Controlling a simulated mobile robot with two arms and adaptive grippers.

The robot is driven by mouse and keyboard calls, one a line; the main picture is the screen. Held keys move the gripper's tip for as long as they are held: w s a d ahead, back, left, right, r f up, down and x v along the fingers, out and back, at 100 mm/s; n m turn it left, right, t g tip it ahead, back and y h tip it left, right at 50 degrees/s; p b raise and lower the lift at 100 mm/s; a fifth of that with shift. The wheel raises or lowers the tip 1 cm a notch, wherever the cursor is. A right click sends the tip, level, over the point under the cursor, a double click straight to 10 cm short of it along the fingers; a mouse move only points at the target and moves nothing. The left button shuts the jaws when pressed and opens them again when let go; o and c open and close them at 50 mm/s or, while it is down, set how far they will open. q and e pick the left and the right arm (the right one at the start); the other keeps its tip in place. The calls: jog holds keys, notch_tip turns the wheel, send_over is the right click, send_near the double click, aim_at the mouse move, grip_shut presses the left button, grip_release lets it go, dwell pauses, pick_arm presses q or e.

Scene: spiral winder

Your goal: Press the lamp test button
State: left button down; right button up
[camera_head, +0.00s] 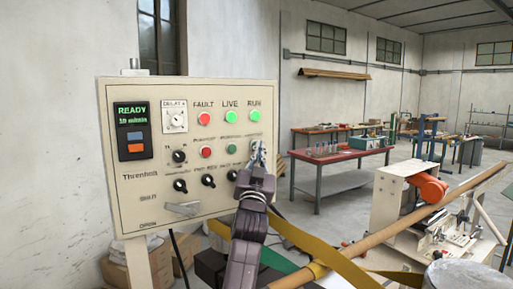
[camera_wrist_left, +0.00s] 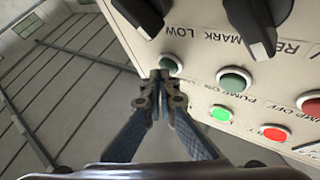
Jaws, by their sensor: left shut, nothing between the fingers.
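The cream control panel (camera_head: 130,185) stands at the left with lamps, buttons and knobs. My left gripper (camera_head: 258,148) is shut and empty at the panel's right edge, in front of the third button of the button row, which it hides in the head view. In the left wrist view the closed fingertips (camera_wrist_left: 160,78) are right beside a small dark green button (camera_wrist_left: 171,64), taken to be the lamp test button. Its label is hidden. I cannot tell whether the fingertips touch it. My right gripper is not in view.
A green button (camera_head: 231,149) and a red button (camera_head: 206,152) sit left of the gripper, below lit FAULT (camera_head: 204,118), LIVE (camera_head: 230,117) and RUN (camera_head: 255,117) lamps. Black knobs (camera_head: 208,180) are below. A long brown tube (camera_head: 400,225) crosses at the right.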

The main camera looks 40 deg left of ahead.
pick_arm(q)
jog(key=shift+s+d, duration=0.25)
jog(key=shift+d, duration=0.3)
jog(key=shift+d, duration=0.1)
jog(key=d, duration=0.1)
jog(key=s+d, duration=0.1)
jog(key=d, duration=0.1)
jog(key=s+d, duration=0.1)
jog(key=shift+d+b, duration=0.2)
jog(key=shift+b, duration=0.15)
jog(key=shift+w+f, duration=0.1)
jog(key=shift+f, duration=0.05)
dwell(0.4)
